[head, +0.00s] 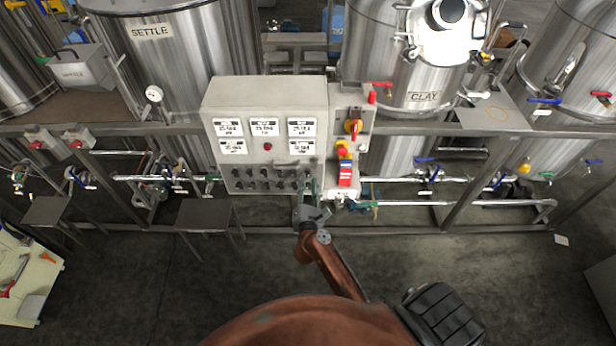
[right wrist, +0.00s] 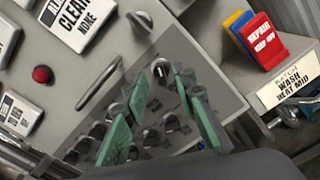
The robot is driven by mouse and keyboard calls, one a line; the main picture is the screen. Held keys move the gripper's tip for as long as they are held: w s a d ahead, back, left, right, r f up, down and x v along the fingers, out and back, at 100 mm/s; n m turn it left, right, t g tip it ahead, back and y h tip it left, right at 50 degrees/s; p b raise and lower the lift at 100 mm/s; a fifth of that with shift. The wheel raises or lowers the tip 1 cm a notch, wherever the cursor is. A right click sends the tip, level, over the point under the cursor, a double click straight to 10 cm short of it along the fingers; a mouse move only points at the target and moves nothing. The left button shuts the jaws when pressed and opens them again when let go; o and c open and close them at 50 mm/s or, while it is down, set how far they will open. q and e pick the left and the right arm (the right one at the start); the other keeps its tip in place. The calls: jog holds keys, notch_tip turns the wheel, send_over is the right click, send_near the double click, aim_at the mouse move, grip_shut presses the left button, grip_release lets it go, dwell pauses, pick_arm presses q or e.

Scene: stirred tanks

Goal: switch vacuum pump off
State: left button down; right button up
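The grey control panel (head: 266,112) stands in the middle of the head view, with rows of small dark knobs (head: 262,180) along its lower front. No label for the vacuum pump is readable, so I cannot tell which knob is its switch. My right gripper (head: 311,192) is at the panel's lower right, in front of the knobs, and hides some of them. In the right wrist view its green fingers (right wrist: 163,95) are apart, with a dark knob with a pale pointer (right wrist: 160,71) showing between their tips. Contact cannot be made out. My left gripper is not in view.
A red button (right wrist: 41,75) and a metal handle (right wrist: 104,82) are on the panel face. Steel tanks (head: 175,50) and pipes (head: 400,203) surround the panel.

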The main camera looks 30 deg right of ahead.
aim_at(308, 173)
jog(key=shift+x, duration=1.45)
jog(key=shift+c, duration=0.2)
jog(key=shift+a, duration=0.1)
grip_shut()
